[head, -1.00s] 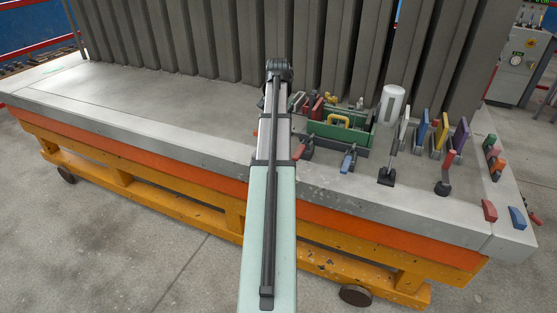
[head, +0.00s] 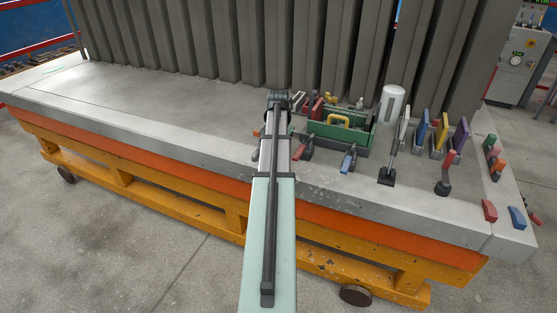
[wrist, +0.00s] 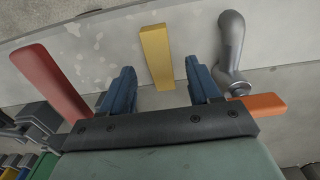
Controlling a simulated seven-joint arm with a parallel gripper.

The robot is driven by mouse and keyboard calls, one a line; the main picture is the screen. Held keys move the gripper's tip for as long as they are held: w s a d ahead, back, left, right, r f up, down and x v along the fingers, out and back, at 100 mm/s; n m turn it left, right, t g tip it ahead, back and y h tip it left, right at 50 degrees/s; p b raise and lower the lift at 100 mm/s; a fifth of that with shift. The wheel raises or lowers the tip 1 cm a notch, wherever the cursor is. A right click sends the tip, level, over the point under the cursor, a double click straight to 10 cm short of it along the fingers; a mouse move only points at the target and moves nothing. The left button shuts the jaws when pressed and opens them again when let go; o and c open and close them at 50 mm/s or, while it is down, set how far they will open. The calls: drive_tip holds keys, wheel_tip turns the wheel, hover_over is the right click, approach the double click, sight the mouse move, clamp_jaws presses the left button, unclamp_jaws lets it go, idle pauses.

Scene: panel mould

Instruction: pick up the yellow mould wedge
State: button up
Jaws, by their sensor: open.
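The yellow mould wedge (wrist: 157,57) lies on the pale concrete-like surface in the wrist view, a narrow flat bar at the top centre. My gripper (wrist: 161,85) is open, with one blue finger on each side of the wedge's lower end. Nothing is held, and I cannot tell how far the fingertips are above the surface. In the head view my own arm covers the middle of the table edge, and neither this wedge nor the fingers can be made out there.
In the wrist view a red bar (wrist: 50,82) lies left, and a grey bent metal lever (wrist: 231,50) and orange piece (wrist: 262,103) lie right. In the head view a green tool carrier (head: 335,133) and a white cylinder (head: 391,103) stand right of my arm. The table's left is clear.

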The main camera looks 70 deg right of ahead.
drive_tip(key=shift+a+f, duration=0.1)
drive_tip(key=shift+f, duration=1.3)
drive_tip(key=shift+c, duration=0.3)
clamp_jaws()
